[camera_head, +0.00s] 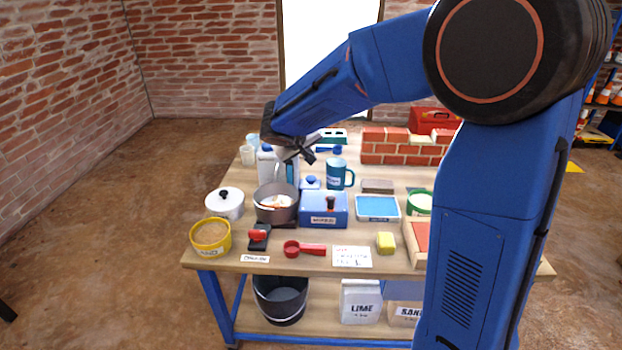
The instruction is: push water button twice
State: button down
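My gripper (296,154) hangs over the back left of the wooden table, above a grey pot (277,204). Its dark fingers are small and partly overlap the things behind, so I cannot tell whether they are open or shut. A small blue-topped item (311,182), which may be the water button, stands right of the pot and behind a blue box (324,210). No readable water label shows. A black and red switch-like device (259,237) lies near the front left edge, behind a small white label (255,259).
A blue mug (338,174), a white lidded pot (225,203), a yellow tub (211,236), a red scoop (304,248), a yellow sponge (386,243) and a blue tray (377,207) crowd the table. A brick wall piece (402,151) stands behind. My arm hides the table's right side.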

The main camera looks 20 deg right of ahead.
aim_at(309, 180)
notch_tip(309, 180, up, 4)
jog(key=shift+f, duration=0.1)
jog(key=shift+f, duration=0.1)
jog(key=shift+f, duration=4.35)
jog(key=shift+f, duration=0.1)
jog(key=shift+f, duration=0.3)
jog(key=shift+f, duration=0.65)
jog(key=shift+r, duration=1.1)
